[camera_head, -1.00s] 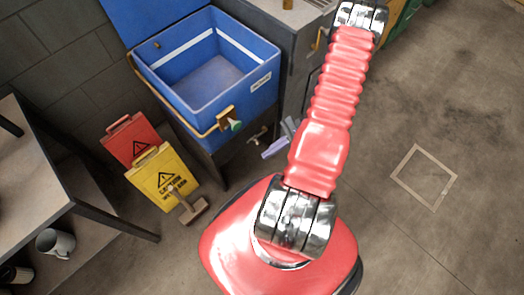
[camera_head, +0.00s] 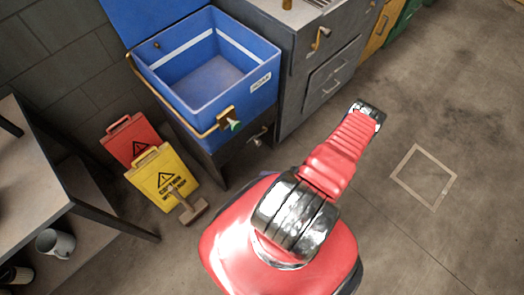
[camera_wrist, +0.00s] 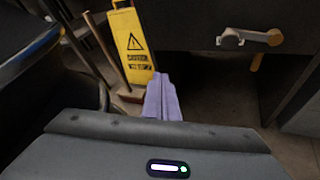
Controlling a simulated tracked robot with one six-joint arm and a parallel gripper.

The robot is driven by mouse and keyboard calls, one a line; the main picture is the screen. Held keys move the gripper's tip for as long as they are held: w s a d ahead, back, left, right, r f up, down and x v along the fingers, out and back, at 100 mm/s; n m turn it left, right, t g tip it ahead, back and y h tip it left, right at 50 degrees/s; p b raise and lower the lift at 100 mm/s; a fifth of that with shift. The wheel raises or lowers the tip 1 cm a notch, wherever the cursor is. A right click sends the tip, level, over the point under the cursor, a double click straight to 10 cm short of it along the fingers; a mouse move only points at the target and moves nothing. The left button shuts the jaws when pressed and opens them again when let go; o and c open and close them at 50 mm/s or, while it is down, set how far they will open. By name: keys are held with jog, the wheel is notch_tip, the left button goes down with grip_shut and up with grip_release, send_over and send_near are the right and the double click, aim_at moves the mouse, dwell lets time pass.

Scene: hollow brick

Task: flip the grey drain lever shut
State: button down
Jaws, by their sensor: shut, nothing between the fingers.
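The grey drain lever (camera_wrist: 230,39) is at the upper right in the wrist view, on a brass valve (camera_wrist: 262,37) whose spout points down. The lever lies roughly level, pointing left along the dark panel. In the head view the lever (camera_head: 254,141) is small, below the blue tub's front corner. My gripper (camera_wrist: 163,80) shows in the wrist view as lilac fingers shut together and empty. It is left of and lower than the lever in that picture, apart from it. The gripper is hidden in the head view.
The blue tub (camera_head: 252,98) stands on a dark base beside a grey cabinet (camera_head: 340,62). Yellow (camera_head: 162,178) and red (camera_head: 130,138) caution signs and a wooden-headed tool (camera_head: 190,208) stand left. A table (camera_head: 50,185) is at far left. The floor at right is open.

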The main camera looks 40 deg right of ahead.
jog(key=w+d+f+m+t+h, duration=0.1)
jog(key=w+d+f+m+h, duration=0.1)
jog(key=d, duration=0.5)
jog(key=shift+d+f+m+t+h, duration=0.15)
jog(key=shift+f+m+t+h, duration=0.15)
jog(key=shift+f+m+h, duration=0.6)
jog(key=shift+r+h, duration=0.25)
jog(key=shift+h, duration=0.05)
jog(key=w, duration=0.9)
jog(key=shift+w+r, duration=0.2)
jog(key=shift+r, duration=0.15)
